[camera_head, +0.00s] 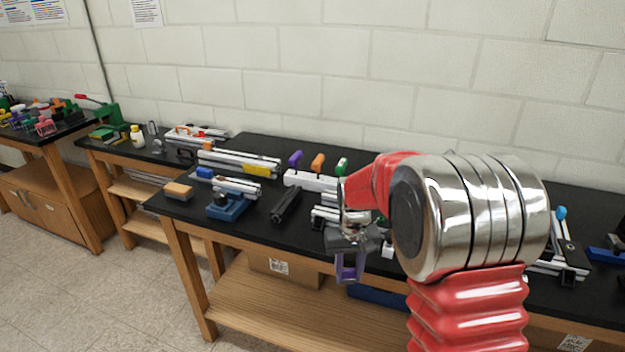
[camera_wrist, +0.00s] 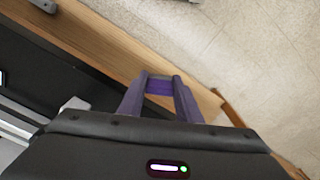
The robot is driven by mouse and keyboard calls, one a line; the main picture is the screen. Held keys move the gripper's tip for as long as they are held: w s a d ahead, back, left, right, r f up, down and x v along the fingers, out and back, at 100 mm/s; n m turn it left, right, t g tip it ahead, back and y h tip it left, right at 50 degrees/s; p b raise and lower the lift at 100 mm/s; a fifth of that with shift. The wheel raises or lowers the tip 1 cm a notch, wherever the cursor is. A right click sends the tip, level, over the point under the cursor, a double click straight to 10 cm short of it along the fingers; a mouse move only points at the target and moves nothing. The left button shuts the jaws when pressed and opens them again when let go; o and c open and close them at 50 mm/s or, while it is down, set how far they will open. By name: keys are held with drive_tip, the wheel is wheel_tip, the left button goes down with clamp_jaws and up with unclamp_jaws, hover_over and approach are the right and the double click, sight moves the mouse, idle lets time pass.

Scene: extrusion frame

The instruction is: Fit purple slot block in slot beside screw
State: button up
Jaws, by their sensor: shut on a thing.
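My gripper (camera_head: 348,277) hangs in front of the table's front edge, left of my red arm, fingers pointing down. In the wrist view my gripper (camera_wrist: 160,88) is shut on the purple slot block (camera_wrist: 159,86), a small piece between the fingertips. The block is hard to tell from the purple-grey fingers in the head view. Silver extrusion pieces (camera_head: 325,214) lie on the black table behind my gripper, partly hidden by my arm. I cannot make out the slot or its screw in either view.
A white holder (camera_head: 308,181) carries purple, orange and green handles. A black tool (camera_head: 286,204), a blue vise-like fixture (camera_head: 228,206) and an orange-topped block (camera_head: 178,190) stand on the black table (camera_head: 190,209). A cardboard box (camera_head: 284,271) sits on the shelf below. Open floor lies in front.

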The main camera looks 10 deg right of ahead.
drive_tip(key=s+f, duration=0.3)
drive_tip(key=f, duration=1)
drive_tip(key=shift+s+f, duration=0.35)
drive_tip(key=shift+s, duration=0.05)
drive_tip(key=shift+s, duration=0.1)
